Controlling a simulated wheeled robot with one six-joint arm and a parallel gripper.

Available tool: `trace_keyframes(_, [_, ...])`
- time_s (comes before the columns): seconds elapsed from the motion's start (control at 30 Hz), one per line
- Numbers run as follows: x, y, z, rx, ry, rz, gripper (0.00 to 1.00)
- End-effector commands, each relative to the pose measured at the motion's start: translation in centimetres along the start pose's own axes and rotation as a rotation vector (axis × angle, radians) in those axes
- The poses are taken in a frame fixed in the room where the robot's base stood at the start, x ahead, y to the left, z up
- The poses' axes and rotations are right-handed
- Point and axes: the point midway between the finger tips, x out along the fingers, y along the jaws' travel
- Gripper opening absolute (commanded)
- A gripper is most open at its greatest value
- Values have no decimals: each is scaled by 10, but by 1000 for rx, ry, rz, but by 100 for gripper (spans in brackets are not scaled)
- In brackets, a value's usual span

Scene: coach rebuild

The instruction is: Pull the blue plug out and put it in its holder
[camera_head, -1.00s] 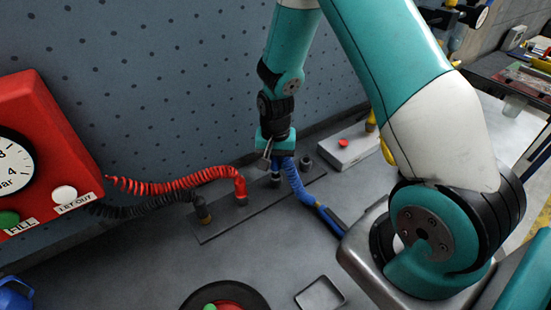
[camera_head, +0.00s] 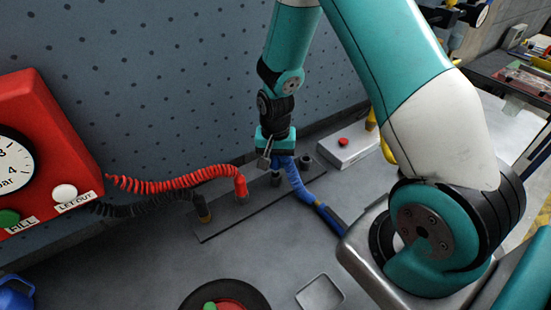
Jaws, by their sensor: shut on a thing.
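My gripper (camera_head: 272,160) is shut on the blue plug (camera_head: 286,163) at the top of the blue hose (camera_head: 302,189). It is over the grey strip (camera_head: 240,221) on the bench, at the row of sockets. The gripper covers part of the plug, so I cannot tell whether its lower end is in a socket. The blue hose runs down to the right towards my arm's base. A red plug (camera_head: 241,187) and a black plug (camera_head: 202,208) stand upright on the strip to the left. I cannot make out which fitting is the blue plug's holder.
A red gauge box (camera_head: 45,130) is at the left, with a red coiled hose (camera_head: 165,186) and a black one (camera_head: 140,209). A grey box with a red button (camera_head: 343,142) stands to the right. A square tray (camera_head: 320,293) and a round wheel (camera_head: 225,295) are in front.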

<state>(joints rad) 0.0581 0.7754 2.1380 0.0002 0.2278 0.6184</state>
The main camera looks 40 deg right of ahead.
Motion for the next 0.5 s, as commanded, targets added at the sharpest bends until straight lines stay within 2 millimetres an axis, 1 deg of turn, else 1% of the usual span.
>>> trace_keyframes(0.5, [11,0,0,0,0,0,6])
